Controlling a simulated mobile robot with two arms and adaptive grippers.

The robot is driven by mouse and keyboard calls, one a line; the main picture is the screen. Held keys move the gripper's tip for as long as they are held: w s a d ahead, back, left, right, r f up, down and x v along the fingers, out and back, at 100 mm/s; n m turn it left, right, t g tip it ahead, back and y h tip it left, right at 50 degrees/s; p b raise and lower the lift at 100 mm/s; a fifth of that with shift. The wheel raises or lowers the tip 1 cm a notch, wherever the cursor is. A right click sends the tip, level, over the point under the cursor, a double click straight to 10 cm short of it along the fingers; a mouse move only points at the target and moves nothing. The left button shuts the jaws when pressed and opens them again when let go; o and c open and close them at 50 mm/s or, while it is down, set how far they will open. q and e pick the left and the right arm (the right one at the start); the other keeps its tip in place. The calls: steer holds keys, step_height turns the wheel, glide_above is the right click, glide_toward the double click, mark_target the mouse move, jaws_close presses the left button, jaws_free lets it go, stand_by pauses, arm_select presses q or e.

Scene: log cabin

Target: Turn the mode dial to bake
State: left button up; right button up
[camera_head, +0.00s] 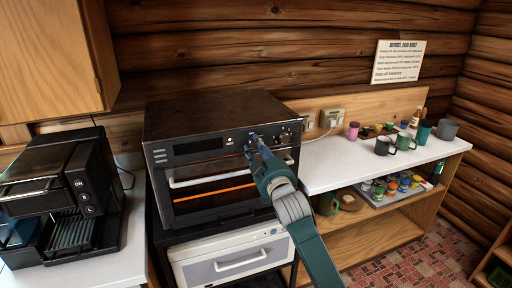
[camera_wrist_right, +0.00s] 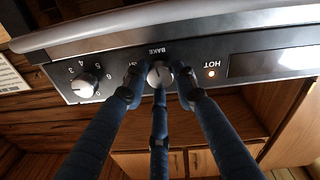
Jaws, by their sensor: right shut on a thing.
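The oven (camera_head: 182,117) is a black toaster-type oven with a control panel along its upper front. The mode dial (camera_wrist_right: 159,75) is a round silver knob in the right wrist view, with the word BAKE printed upside down beside it. Another label next to it is partly covered by a finger. My right gripper (camera_wrist_right: 160,92) has its blue fingers closed around this dial. In the head view my right gripper (camera_head: 256,148) reaches the panel and mostly hides the dial. I cannot tell exactly where the dial points. My left gripper is not in view.
A numbered dial (camera_wrist_right: 86,84) sits close to the gripped one. A coffee machine (camera_head: 62,190) stands at left. The white counter (camera_head: 340,172) at right holds mugs and jars.

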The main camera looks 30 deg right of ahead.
steer(key=shift+f+m, duration=0.25)
steer(key=shift+m, duration=0.35)
steer(key=shift+f, duration=0.1)
steer(key=o, duration=1.2)
steer(key=shift+c, duration=0.2)
steer(key=r+v, duration=0.1)
steer(key=v, duration=1.1)
steer(key=shift+f, duration=0.3)
steer(key=shift+a, duration=0.1)
